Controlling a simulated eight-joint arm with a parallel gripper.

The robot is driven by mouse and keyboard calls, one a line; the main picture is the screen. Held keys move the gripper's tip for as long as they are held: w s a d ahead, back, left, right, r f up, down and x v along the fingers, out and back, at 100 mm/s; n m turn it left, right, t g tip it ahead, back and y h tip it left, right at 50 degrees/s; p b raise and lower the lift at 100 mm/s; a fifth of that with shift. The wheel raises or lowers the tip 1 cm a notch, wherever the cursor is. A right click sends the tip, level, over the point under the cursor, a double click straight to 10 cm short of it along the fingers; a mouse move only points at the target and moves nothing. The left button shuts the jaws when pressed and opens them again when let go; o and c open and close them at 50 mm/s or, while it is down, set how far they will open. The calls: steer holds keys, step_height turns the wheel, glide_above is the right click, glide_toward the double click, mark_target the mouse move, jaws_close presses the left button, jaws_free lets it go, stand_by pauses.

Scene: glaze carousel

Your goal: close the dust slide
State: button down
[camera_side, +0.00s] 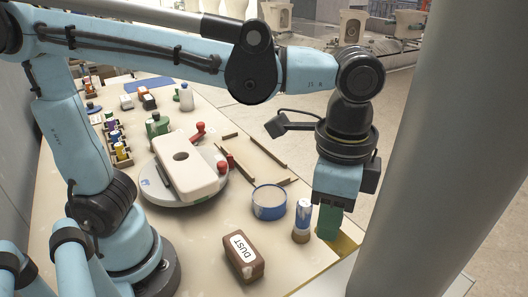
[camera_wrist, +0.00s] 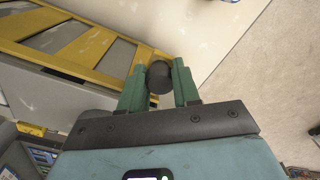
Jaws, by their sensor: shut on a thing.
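My gripper (camera_side: 328,222) hangs at the table's front right edge. In the wrist view its green fingers (camera_wrist: 159,76) are shut on a dark round knob (camera_wrist: 159,80). A yellow slotted frame (camera_wrist: 85,44) with a grey panel (camera_wrist: 60,92) lies left of the fingers; it looks like the dust slide's place, but I cannot tell how far the slide is open. In the side view only a yellow strip (camera_side: 346,245) shows beside the fingers, and the knob is hidden. A brown block labelled DUST (camera_side: 243,256) stands on the table to the left.
A blue-banded bottle (camera_side: 302,216) stands close left of my fingers. A blue tub (camera_side: 269,203) is behind it. A round turntable (camera_side: 192,199) bears a pale slab (camera_side: 190,172). A thick grey pillar (camera_side: 440,150) rises at the right, near my gripper.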

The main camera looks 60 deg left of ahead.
steer(key=c, duration=0.8)
jaws_free()
steer(key=shift+s, duration=0.2)
step_height(320, 180, up, 12)
steer(key=w+a+f+n+t, duration=0.2)
steer(key=a+f+n+t, duration=0.5)
steer(key=a+f, duration=0.9)
steer(key=a+n, duration=0.3)
steer(key=a, duration=0.1)
steer(key=shift+w+n, duration=0.25)
steer(key=shift+n, duration=0.15)
